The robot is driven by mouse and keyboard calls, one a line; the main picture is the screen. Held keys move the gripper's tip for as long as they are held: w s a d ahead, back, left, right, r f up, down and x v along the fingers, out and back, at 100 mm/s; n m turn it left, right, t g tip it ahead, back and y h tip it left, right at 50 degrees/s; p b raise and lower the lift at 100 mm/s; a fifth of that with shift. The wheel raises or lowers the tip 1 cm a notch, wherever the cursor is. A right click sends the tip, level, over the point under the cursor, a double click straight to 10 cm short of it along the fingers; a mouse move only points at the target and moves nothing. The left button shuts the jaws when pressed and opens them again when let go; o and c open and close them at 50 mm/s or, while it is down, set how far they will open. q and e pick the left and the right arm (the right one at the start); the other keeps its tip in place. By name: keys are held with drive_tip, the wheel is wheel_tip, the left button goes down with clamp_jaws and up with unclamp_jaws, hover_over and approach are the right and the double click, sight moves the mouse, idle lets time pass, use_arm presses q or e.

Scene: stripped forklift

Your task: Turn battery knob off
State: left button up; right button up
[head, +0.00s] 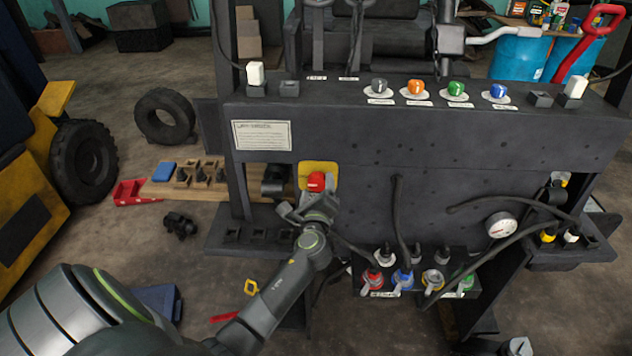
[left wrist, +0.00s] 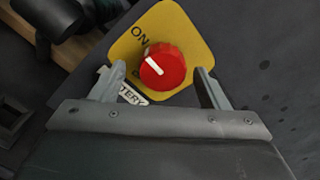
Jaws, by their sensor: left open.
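The battery knob (head: 316,182) is red and sits on a yellow plate (head: 327,168) on the front of the dark panel. In the left wrist view the red knob (left wrist: 162,66) has a white pointer line aimed to the upper left, toward the word ON on the yellow plate (left wrist: 190,30). A second word below ON is mostly hidden, and a label reading "TERY" shows by the left finger. My left gripper (head: 312,205) is open in front of the knob, and in the wrist view its fingers (left wrist: 156,85) stand on either side of the knob's lower part. My right gripper is not in view.
The dark panel (head: 450,150) carries several coloured knobs along its top. Cables and a gauge (head: 502,225) are at the right, above coloured connectors (head: 403,280). A wooden board (head: 195,185) with small parts lies left of the knob.

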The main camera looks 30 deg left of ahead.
use_arm(q)
drive_tip(key=shift+s+d+r, duration=0.1)
drive_tip(key=shift+d, duration=0.05)
drive_tip(key=shift+c, duration=0.4)
drive_tip(key=c, duration=0.9)
drive_tip(key=n+b, duration=0.3)
drive_tip(key=shift+n, duration=0.3)
drive_tip(key=n+b, duration=0.3)
drive_tip(key=n, duration=0.2)
drive_tip(key=shift+b, duration=0.35)
drive_tip(key=n+b, duration=0.3)
drive_tip(key=n, duration=0.2)
drive_tip(key=shift+n+b, duration=0.3)
drive_tip(key=shift+n, duration=0.1)
drive_tip(key=shift+r+n+b, duration=0.1)
drive_tip(key=shift+n+b, duration=0.9)
drive_tip(key=shift+n, duration=0.8)
